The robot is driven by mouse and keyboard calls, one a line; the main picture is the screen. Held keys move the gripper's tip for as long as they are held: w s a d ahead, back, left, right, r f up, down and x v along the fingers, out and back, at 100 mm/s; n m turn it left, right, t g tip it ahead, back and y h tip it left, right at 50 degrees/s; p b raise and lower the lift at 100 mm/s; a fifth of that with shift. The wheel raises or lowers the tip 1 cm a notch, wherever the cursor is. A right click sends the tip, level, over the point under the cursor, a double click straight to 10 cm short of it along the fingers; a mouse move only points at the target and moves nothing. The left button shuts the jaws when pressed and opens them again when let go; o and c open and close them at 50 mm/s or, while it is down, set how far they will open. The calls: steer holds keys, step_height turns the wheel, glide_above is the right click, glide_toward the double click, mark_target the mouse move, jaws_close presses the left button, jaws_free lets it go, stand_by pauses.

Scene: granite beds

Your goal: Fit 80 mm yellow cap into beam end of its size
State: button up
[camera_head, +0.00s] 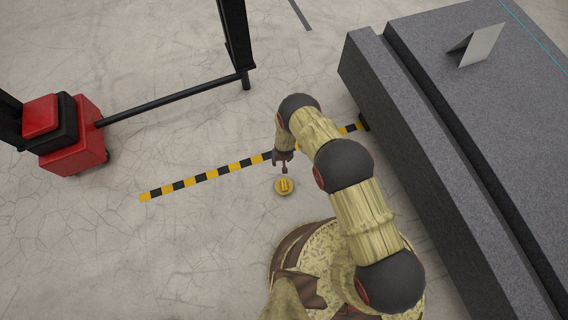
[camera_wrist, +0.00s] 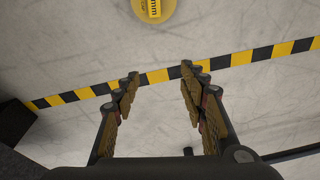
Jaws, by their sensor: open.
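The yellow cap (camera_head: 284,186) is a round disc with a raised bar on top. It lies on the concrete floor, just on my side of the striped line. In the wrist view the cap (camera_wrist: 154,9) is cut off by the top edge, and a label ending in "mm" shows on it. My gripper (camera_head: 283,166) is above the floor close to the cap. In the wrist view my gripper (camera_wrist: 158,80) has its two fingers spread wide with nothing between them, and the cap is beyond the fingertips. No beam end can be made out.
A black-and-yellow striped line (camera_head: 205,176) crosses the floor. A large granite bed (camera_head: 480,110) stands at the right with a folded plate (camera_head: 478,46) on it. A red-and-black base (camera_head: 66,130) with black bars is at the left. Floor between is clear.

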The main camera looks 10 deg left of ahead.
glide_above(284, 185)
steer(key=f, duration=0.7)
steer(key=f+b, duration=0.1)
steer(key=f, duration=0.2)
steer(key=shift+s+d+f, duration=0.1)
steer(key=shift+s+f, duration=0.2)
steer(key=shift+f, duration=0.1)
step_height(284, 185, down, 3)
steer(key=shift+r+b, duration=0.1)
steer(key=shift+b, duration=0.45)
steer(key=f+b, duration=0.2)
steer(key=f, duration=0.1)
steer(key=f+b, duration=0.1)
steer(key=f, duration=0.1)
steer(key=shift+w+f+b, duration=0.2)
steer(key=shift+w+b, duration=0.1)
steer(key=shift+w, duration=0.1)
steer(key=shift+r, duration=0.1)
steer(key=shift+c, duration=0.2)
jaws_close()
